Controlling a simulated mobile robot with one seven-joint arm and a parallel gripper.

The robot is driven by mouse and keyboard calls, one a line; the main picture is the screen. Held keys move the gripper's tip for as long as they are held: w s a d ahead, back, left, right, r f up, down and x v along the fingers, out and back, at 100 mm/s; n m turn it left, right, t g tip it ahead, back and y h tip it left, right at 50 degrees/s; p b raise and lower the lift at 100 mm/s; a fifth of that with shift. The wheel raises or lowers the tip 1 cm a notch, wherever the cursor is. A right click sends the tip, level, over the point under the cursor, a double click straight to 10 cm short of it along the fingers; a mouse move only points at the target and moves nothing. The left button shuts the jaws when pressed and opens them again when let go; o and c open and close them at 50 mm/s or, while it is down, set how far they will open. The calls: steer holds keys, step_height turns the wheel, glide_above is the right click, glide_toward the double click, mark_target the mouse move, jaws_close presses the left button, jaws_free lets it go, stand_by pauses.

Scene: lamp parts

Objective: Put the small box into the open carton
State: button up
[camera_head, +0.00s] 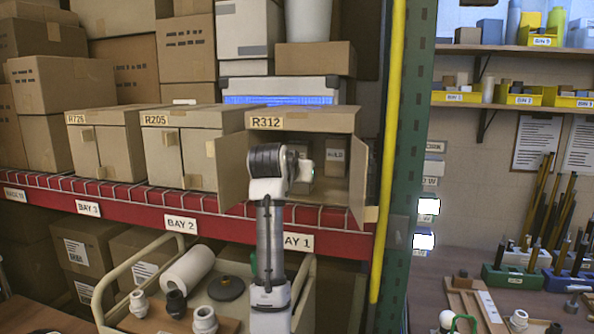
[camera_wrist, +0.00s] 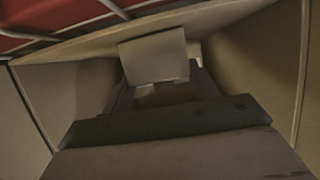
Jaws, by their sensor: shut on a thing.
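The open carton (camera_head: 258,116), labelled R312, stands on the shelf with both front flaps swung outward. My gripper (camera_head: 305,170) is at its open front, reaching in, with my wrist covering part of the opening. In the wrist view my gripper (camera_wrist: 160,92) is shut on the small box (camera_wrist: 154,56), which shows as a pale panel beyond the fingers. The carton's inner walls (camera_wrist: 247,68) surround it there. Whether the small box touches the carton floor cannot be told. In the head view my wrist makes it hard to pick out the held box.
Another small labelled box (camera_head: 336,158) stands inside the carton on the right. The right flap (camera_head: 358,182) stands out beside a green post (camera_head: 405,150) and yellow pole (camera_head: 388,150). A red shelf beam (camera_head: 140,207) runs below.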

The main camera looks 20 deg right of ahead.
steer(key=shift+f, duration=0.15)
steer(key=o, duration=1.1)
steer(key=b+v, duration=0.5)
steer(key=v, duration=0.7)
steer(key=shift+a, duration=0.1)
